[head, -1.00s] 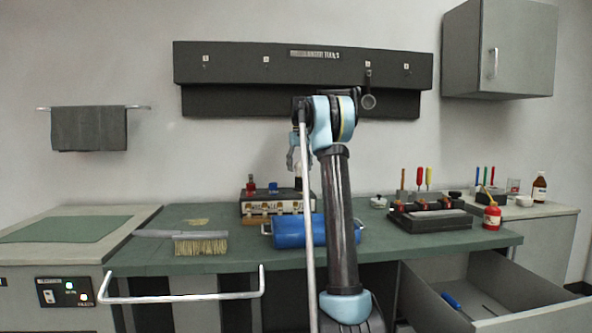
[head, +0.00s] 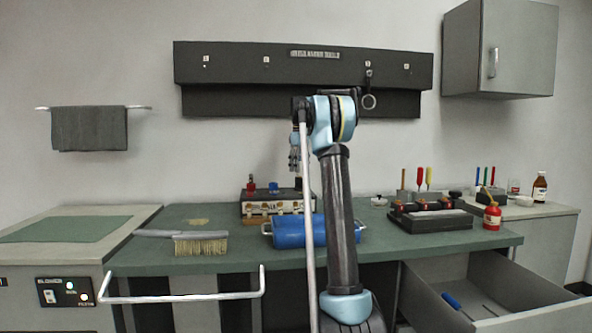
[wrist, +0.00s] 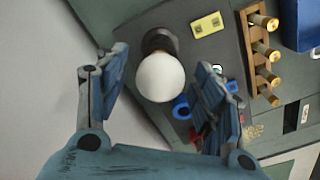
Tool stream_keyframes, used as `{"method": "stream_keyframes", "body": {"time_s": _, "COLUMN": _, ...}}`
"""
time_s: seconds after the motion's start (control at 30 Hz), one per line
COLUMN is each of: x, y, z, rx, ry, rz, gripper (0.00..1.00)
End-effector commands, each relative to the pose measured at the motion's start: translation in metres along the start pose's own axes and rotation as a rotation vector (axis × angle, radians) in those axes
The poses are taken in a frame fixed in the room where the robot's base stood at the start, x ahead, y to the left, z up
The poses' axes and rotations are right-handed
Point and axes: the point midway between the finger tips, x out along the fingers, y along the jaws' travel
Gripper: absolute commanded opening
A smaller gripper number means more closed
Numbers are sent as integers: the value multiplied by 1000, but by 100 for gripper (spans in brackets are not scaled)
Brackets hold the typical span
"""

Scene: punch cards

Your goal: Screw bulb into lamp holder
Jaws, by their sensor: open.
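A round white bulb (wrist: 161,77) shows in the wrist view, in line with a dark round lamp holder (wrist: 158,41) on a dark panel. Its base is hidden, so I cannot tell how deep it sits. My gripper (wrist: 163,62) is open, with one finger left of the bulb and one to the right; gaps show on both sides. In the head view my gripper (head: 295,157) hangs above the right part of the dark box (head: 257,197) on the green bench. The bulb is not clear there.
Red and blue posts (head: 273,187) stand on the box, left of my gripper. A blue cylinder (head: 288,232) lies in front of it. A brush (head: 200,243) lies at left. A black rack (head: 430,220) stands at right, above an open drawer (head: 480,290).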

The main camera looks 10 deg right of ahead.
Motion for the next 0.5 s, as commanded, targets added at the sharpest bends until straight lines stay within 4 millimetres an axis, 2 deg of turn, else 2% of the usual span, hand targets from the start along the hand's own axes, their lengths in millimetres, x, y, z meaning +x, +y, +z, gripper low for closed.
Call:
{"method": "stream_keyframes", "body": {"time_s": 0.3, "x": 0, "y": -1, "z": 0, "rx": -269, "ry": 0, "rz": -2, "gripper": 62}}
{"method": "stream_keyframes", "body": {"time_s": 0.5, "x": 0, "y": -1, "z": 0, "rx": -348, "ry": 0, "rz": -2, "gripper": 62}}
